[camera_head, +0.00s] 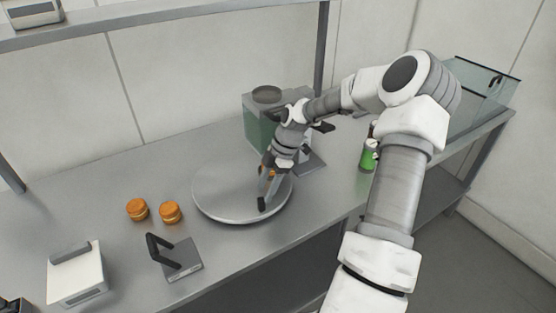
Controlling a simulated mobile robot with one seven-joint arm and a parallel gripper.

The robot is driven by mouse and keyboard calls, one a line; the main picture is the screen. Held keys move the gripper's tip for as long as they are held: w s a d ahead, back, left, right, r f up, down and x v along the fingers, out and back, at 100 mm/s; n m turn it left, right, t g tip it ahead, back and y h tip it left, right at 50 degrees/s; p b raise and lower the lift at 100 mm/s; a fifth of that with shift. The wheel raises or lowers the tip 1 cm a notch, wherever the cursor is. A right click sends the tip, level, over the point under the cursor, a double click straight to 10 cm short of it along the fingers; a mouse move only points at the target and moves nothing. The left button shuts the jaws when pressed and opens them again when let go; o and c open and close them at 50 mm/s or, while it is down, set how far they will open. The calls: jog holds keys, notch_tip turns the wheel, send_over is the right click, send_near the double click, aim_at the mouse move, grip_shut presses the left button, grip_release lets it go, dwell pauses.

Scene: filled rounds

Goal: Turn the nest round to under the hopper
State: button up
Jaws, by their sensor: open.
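A round grey turntable (218,193) lies flat on the bench in the middle. My gripper (266,186) is open, tilted down over the turntable's right part. One dark fingertip appears at or just above the disc surface; I cannot tell whether it touches. A little orange shows beside the fingers, mostly hidden by my gripper, and I cannot tell what it is. Behind stands a box-shaped unit with green glass and a round dark opening on top, probably the hopper (258,121). My wrist hides its right side and lower part. I cannot make out the nest under my gripper.
A grey device with a black upright handle (181,260) stands in front, and a white box (75,274) front left. A green container (367,156) and glass case (482,92) are right. The back left bench is clear.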

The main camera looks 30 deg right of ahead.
jog(key=v, duration=1.2)
jog(key=shift+r, duration=0.35)
jog(key=c, duration=0.4)
jog(key=shift+w+a+h, duration=0.15)
jog(key=shift+a+h, duration=0.15)
jog(key=shift+a, duration=0.05)
jog(key=shift+c, duration=0.9)
jog(key=a, duration=0.1)
jog(key=a+h, duration=0.1)
jog(key=a, duration=0.1)
jog(key=shift+w+f+m, duration=0.1)
jog(key=shift+w+m, duration=0.1)
jog(key=shift+m, duration=0.1)
grip_shut()
jog(key=g+h+b, duration=0.2)
send_over(256, 214)
notch_tip(256, 214, down, 4)
jog(key=w+a+f+t+h+b, duration=0.1)
jog(key=a+f+h+b, duration=0.3)
jog(key=a, duration=0.5)
jog(key=shift+h, duration=0.7)
jog(key=p+x, duration=0.1)
jog(key=x, duration=0.8)
jog(key=shift+d+f, duration=0.15)
jog(key=shift+f, duration=0.15)
jog(key=shift+s+d+p, duration=0.1)
jog(key=shift+d+p, duration=0.05)
jog(key=shift+d, duration=0.9)
jog(key=shift+s+d+p, duration=0.15)
jog(key=shift+d, duration=0.85)
